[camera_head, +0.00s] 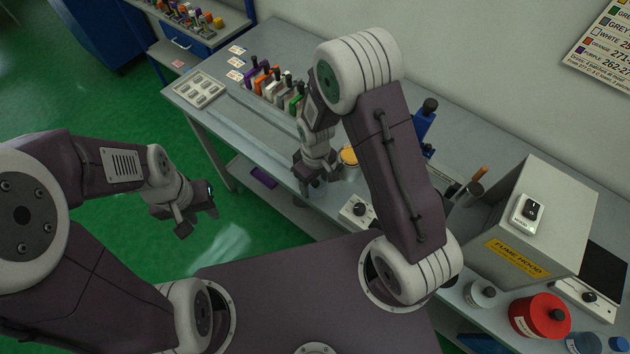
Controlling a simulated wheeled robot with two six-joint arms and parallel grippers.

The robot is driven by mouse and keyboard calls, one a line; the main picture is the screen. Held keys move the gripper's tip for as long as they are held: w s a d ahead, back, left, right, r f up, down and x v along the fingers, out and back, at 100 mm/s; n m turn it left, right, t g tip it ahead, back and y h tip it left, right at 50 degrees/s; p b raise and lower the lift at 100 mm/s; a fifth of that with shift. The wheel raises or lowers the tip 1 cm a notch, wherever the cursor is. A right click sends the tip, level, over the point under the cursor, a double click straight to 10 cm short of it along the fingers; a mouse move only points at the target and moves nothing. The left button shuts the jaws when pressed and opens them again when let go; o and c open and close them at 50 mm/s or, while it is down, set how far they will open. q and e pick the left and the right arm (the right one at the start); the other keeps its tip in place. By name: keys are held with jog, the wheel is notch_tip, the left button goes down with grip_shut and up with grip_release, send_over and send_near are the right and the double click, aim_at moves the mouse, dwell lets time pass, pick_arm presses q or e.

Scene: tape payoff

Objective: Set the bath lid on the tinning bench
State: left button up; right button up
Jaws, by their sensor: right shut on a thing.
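The tinning bench (262,135) is the long grey bench along the wall. My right gripper (314,181) is low over its front edge, left of the small box with a black knob. It is shut on a small dark thing, which seems to be the bath lid; the fingers and wrist hide most of it. I cannot tell whether it touches the bench. A round can with a yellow-orange top (349,156) stands just right of this gripper, partly hidden by my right arm. My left gripper (199,222) is open and empty above the green floor, away from the bench.
A pale compartment tray (199,89) lies at the bench's left end. A row of coloured spools or blocks (274,88) stands behind. A small box with a black knob (357,211), the fume hood (535,215) and a red canister (540,316) are to the right. Bare bench lies left of my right gripper.

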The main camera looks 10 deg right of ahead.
jog(key=shift+f, duration=0.3)
dwell(0.5)
jog(key=o, duration=1.6)
jog(key=shift+o, duration=0.2)
jog(key=shift+r, duration=0.1)
notch_tip(320, 180, up, 7)
jog(key=p, duration=0.6)
